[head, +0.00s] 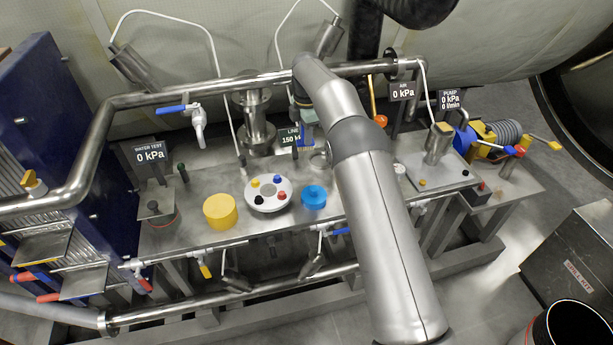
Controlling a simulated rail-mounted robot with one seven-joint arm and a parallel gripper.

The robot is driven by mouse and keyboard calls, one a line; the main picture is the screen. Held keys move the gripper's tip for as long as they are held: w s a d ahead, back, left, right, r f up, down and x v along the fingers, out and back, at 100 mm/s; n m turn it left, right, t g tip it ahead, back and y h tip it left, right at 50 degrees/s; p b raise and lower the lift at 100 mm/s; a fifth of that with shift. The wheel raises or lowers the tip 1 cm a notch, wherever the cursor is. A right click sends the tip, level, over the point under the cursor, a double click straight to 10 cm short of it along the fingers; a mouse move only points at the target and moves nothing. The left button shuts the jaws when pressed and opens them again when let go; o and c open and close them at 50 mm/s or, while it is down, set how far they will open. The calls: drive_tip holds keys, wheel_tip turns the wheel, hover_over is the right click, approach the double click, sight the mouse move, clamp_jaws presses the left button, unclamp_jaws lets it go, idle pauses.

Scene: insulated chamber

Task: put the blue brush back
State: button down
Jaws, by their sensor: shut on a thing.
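My gripper (303,117) is above the back of the metal bench, partly hidden by my forearm. It is shut on the blue brush (306,132), which hangs below the fingers with its bristles pointing down. The brush is in front of the dark LINE display (287,138). I cannot tell whether the bristles touch anything. No empty place for the brush is clearly visible, and my arm covers part of the bench.
The metal bench (178,232) carries a yellow cylinder (220,211), a white disc (268,205) with coloured knobs, and a blue cap (313,197). A steel pipe (235,87) runs behind. Blue-handled valves (172,108) stick out. A dark crate (570,260) stands at right.

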drive_tip(key=shift+a+f+n, duration=0.15)
drive_tip(key=shift+f+n, duration=0.35)
drive_tip(key=shift+f, duration=0.05)
wheel_tip(320, 180, down, 10)
drive_tip(key=shift+p, duration=1.1)
drive_tip(key=c, duration=1.2)
unclamp_jaws()
drive_tip(key=shift+c, duration=0.2)
wheel_tip(320, 180, up, 12)
drive_tip(key=shift+r+b, duration=0.15)
drive_tip(key=shift+b, duration=0.85)
